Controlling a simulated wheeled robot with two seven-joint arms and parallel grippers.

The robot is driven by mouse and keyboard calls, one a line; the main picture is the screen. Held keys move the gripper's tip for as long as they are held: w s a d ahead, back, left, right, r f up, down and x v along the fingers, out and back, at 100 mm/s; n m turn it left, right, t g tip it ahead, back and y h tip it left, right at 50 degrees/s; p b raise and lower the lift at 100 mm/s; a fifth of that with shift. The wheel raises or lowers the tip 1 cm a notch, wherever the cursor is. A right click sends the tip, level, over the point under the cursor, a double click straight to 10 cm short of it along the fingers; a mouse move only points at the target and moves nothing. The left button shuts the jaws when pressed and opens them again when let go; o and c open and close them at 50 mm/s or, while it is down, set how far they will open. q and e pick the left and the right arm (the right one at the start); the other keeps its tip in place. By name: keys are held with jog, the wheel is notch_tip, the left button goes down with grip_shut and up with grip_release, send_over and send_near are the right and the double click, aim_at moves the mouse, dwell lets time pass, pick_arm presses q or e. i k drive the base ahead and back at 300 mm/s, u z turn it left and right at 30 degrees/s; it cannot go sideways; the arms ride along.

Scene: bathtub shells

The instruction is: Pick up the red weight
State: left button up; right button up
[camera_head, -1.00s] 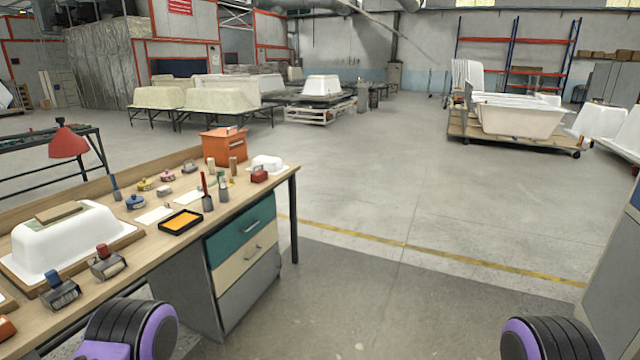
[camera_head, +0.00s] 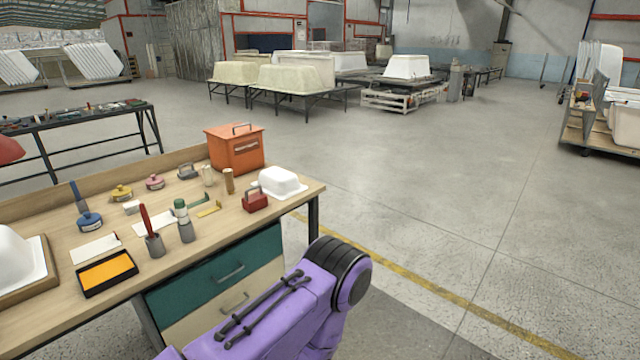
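The red weight (camera_head: 255,201) is a small dark red block with a handle on top. It sits near the right end of the wooden workbench (camera_head: 228,218), just in front of a small white tub shell (camera_head: 281,182). One of my purple arms rises from the bottom of the view in front of the drawers. Its black joint is to the right of the bench end and below the weight. Neither gripper is in view, and nothing touches the weight.
An orange toolbox (camera_head: 236,150) stands behind the weight. A dark metal table (camera_head: 86,117) stands behind. The floor right of the bench is open.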

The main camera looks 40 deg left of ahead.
aim_at(255, 202)
jog(key=u, duration=0.1)
jog(key=i, duration=1.7)
jog(key=u, duration=0.85)
jog(key=i, duration=0.9)
jog(key=u, duration=0.8)
